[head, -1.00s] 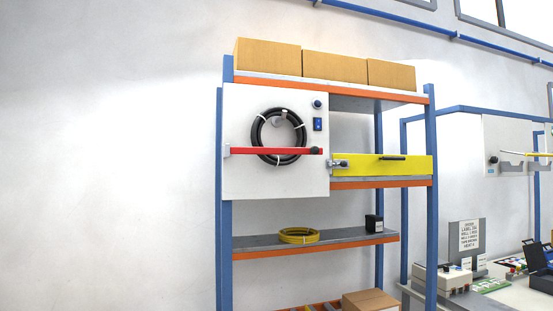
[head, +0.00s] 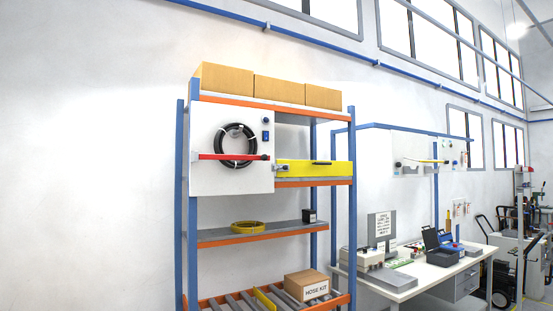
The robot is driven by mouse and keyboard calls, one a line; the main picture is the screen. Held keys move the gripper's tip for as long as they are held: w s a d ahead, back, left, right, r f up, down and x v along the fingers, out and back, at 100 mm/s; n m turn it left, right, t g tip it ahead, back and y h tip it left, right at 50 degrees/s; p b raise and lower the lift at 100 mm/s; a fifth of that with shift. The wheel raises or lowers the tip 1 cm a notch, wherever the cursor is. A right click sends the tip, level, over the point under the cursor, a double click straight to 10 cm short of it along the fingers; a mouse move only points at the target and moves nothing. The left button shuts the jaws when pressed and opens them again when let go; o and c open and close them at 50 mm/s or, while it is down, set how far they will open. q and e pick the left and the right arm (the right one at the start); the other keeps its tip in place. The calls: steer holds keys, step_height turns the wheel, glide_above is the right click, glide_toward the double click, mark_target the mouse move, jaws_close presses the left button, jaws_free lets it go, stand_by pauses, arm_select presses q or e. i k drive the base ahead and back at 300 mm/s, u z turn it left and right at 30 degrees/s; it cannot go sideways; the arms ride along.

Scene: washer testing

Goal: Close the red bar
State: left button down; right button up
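The red bar (head: 228,157) lies level across the white panel (head: 230,185) on the left half of the shelf rack. It crosses in front of a coiled black hose (head: 219,141). Its left end is at a small bracket on the panel's left edge, and a dark knob (head: 265,157) is at its right end. I cannot tell whether the bar is latched. Neither of my grippers shows in the head view.
A yellow drawer front (head: 325,168) with a dark handle is right of the panel. Cardboard boxes (head: 280,89) stand on the rack's top, and a box marked HOSE KIT (head: 307,285) sits low. A white workbench (head: 425,272) stands to the right. The wall at left is bare.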

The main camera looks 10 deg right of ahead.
mark_target(202, 157)
steer(key=z, duration=0.6)
steer(key=i, duration=0.55)
steer(key=z, duration=0.6)
steer(key=i, duration=0.7)
steer(key=u, duration=0.25)
